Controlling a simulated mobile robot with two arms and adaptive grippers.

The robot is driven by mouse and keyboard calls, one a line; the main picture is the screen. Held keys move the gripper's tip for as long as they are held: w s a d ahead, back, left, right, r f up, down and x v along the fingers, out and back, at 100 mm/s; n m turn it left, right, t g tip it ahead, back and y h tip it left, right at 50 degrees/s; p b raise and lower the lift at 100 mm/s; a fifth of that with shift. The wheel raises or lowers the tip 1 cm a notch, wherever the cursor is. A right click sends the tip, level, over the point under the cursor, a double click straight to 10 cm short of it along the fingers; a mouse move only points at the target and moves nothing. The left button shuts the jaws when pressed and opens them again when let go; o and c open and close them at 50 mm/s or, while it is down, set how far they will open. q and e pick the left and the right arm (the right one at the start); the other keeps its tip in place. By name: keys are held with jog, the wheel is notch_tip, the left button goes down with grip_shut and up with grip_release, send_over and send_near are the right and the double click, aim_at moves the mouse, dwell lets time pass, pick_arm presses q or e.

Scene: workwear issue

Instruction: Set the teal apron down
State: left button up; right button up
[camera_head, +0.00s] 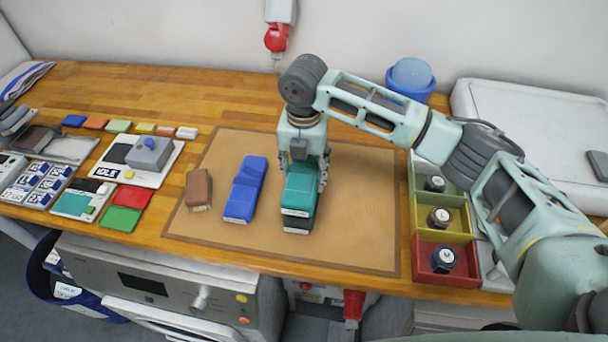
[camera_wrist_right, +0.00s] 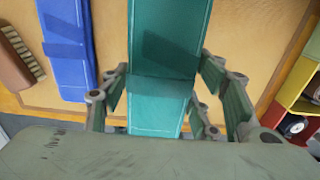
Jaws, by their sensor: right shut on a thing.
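The teal apron (camera_head: 302,188) is a folded bundle with a pale label at its near end, over the right half of the tan mat (camera_head: 350,220). My right gripper (camera_head: 305,178) points down and is shut on it. In the right wrist view, the apron (camera_wrist_right: 160,105) runs between the two fingers (camera_wrist_right: 163,92). A dark folded bundle (camera_head: 297,226) with a pale label shows just under the apron's near end. I cannot tell whether the two touch. My left gripper is not in view.
A blue folded bundle (camera_head: 245,190) and a brown brush (camera_head: 199,190) lie left of the apron. Green, yellow and red bins (camera_head: 417,262) stand at the right. Coloured cards and a grey device (camera_head: 148,153) lie left. The mat's right part is clear.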

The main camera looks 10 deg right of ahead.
aim_at(304, 179)
notch_tip(304, 179, down, 2)
jog(key=shift+s+f+p, duration=0.1)
jog(key=shift+f+p, duration=0.1)
jog(key=shift+p, duration=0.25)
jog(key=shift+f, duration=0.45)
jog(key=o, duration=1.3)
jog(key=shift+f, duration=0.1)
jog(key=shift+o, duration=0.2)
notch_tip(304, 179, up, 11)
jog(key=b, duration=0.3)
jog(key=shift+r, duration=0.65)
